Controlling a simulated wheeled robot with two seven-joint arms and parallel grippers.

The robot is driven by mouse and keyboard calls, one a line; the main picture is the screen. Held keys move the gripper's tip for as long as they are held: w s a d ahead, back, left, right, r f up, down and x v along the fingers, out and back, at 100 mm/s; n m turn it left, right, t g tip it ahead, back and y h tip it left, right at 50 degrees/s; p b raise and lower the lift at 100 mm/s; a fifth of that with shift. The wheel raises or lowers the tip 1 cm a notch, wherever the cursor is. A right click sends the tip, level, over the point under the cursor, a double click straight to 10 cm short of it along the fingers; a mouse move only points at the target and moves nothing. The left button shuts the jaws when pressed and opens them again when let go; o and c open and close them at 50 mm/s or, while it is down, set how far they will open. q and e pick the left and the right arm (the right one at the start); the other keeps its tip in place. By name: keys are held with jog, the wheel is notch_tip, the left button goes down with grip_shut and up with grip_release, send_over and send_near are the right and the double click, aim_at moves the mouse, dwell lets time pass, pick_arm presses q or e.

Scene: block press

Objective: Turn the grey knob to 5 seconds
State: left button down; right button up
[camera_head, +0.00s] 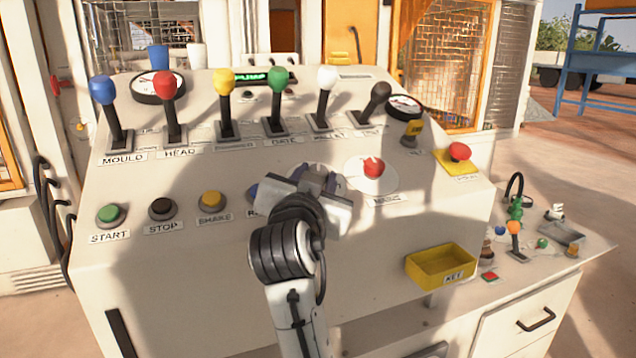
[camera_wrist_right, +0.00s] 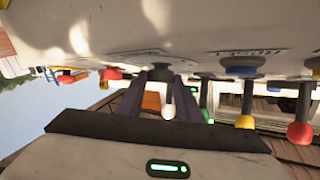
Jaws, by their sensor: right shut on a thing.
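My right gripper (camera_head: 316,182) is at the sloped panel, over a dial between the blue button and the red knob (camera_head: 373,167). It is shut on the grey knob, which it mostly hides in the head view. In the right wrist view the two dark fingers (camera_wrist_right: 167,84) close on the knob (camera_wrist_right: 162,69) against the panel face. The knob's scale and the mark it points to are covered, so its setting cannot be read. My left gripper is not in view.
A row of levers with coloured balls, such as the green one (camera_head: 277,79), stands above the gripper. Green (camera_head: 111,213), black (camera_head: 162,208) and yellow (camera_head: 211,201) buttons lie to its left. A yellow key tray (camera_head: 441,266) and a red emergency button (camera_head: 459,151) are to the right.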

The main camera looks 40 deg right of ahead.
dwell(0.5)
jog(key=o, duration=1)
jog(key=shift+w, duration=0.1)
jog(key=shift+o, duration=0.2)
